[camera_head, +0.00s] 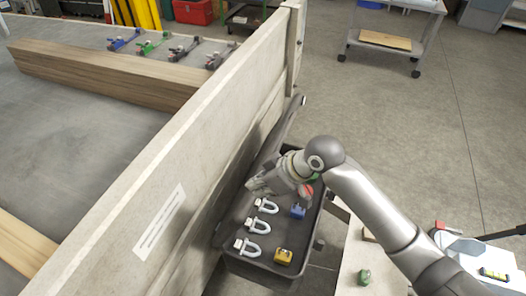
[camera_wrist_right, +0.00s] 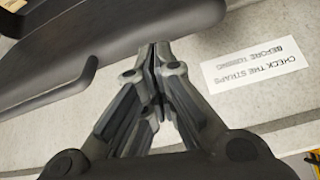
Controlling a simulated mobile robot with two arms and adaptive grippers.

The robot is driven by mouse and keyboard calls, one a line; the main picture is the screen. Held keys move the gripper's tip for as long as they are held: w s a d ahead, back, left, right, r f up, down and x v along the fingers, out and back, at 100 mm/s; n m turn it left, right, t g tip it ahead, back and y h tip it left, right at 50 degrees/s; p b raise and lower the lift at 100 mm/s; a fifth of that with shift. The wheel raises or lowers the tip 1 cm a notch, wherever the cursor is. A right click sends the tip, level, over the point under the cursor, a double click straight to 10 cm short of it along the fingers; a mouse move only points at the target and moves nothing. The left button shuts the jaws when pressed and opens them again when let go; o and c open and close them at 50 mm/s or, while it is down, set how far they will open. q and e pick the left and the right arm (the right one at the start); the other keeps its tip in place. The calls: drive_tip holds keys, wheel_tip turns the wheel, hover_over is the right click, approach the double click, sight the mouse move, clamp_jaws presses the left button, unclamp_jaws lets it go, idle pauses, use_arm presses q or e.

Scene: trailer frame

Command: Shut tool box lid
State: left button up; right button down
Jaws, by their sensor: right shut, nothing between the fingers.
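The dark grey tool box (camera_head: 262,271) stands open beside the trailer's side board in the head view. Its lid (camera_head: 285,125) is raised and leans toward that board. Grey shackles (camera_head: 252,225), a blue item (camera_head: 298,211) and a yellow item (camera_head: 283,256) lie inside. My right gripper (camera_head: 254,186) is shut and empty, over the box's interior close to the lid; my arm hides part of the box. In the right wrist view, the closed fingertips (camera_wrist_right: 160,52) overlap the dark lid (camera_wrist_right: 108,45); contact cannot be told. My left gripper is not in view.
The trailer's side board (camera_head: 190,165) stands close along the box's left side and bears a white label (camera_head: 160,222). A pale bench (camera_head: 363,258) with a green item stands to the right. A wheeled cart (camera_head: 395,35) is farther back. Open floor lies between.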

drive_tip(key=w+d+r+n+h, duration=0.1)
drive_tip(key=w+d+r+n, duration=0.1)
drive_tip(key=w+r, duration=0.8)
drive_tip(key=f+p, duration=0.1)
drive_tip(key=f, duration=0.2)
drive_tip(key=a+f+p, duration=0.1)
drive_tip(key=f+p, duration=0.1)
drive_tip(key=f, duration=0.1)
drive_tip(key=a+f+p, duration=0.1)
drive_tip(key=f, duration=0.2)
drive_tip(key=shift+w+p, duration=0.2)
drive_tip(key=shift+p, duration=0.15)
drive_tip(key=shift+s+d+f, duration=0.1)
drive_tip(key=shift+d+f, duration=0.05)
drive_tip(key=shift+d, duration=0.15)
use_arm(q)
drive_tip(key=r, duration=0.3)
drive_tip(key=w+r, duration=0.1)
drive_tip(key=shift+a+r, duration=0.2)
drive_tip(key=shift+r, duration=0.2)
use_arm(e)
drive_tip(key=shift+f, duration=0.1)
